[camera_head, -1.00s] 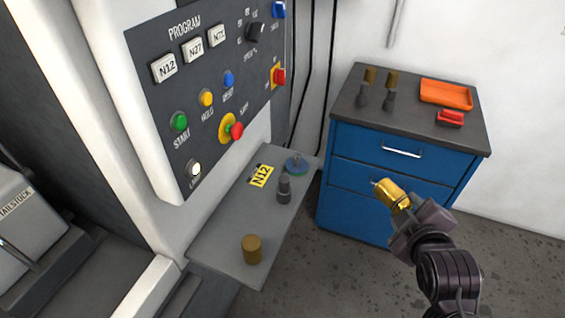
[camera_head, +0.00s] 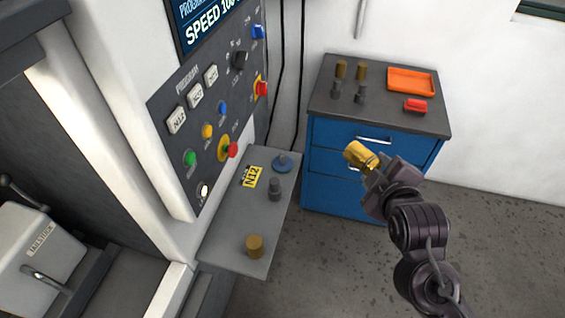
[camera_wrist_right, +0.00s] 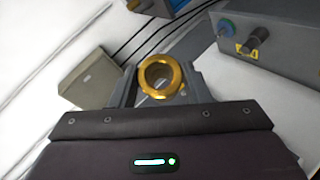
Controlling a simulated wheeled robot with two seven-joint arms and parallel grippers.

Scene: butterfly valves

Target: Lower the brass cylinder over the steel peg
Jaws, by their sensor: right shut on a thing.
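The brass cylinder (camera_head: 358,154) is held by my right gripper (camera_head: 370,169), in the air right of the shelf, in front of the blue cabinet as seen in the head view. In the right wrist view the cylinder (camera_wrist_right: 174,77) shows as a hollow golden ring between the fingers (camera_wrist_right: 160,88). The steel peg (camera_head: 283,158) is small and stands on a round blue base at the far end of the grey shelf, apart from the cylinder. The blue-green base with the peg (camera_wrist_right: 225,27) shows at the top right of the wrist view. My left gripper is not in view.
The blue cabinet (camera_head: 335,190) carries an orange tray (camera_head: 411,80).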

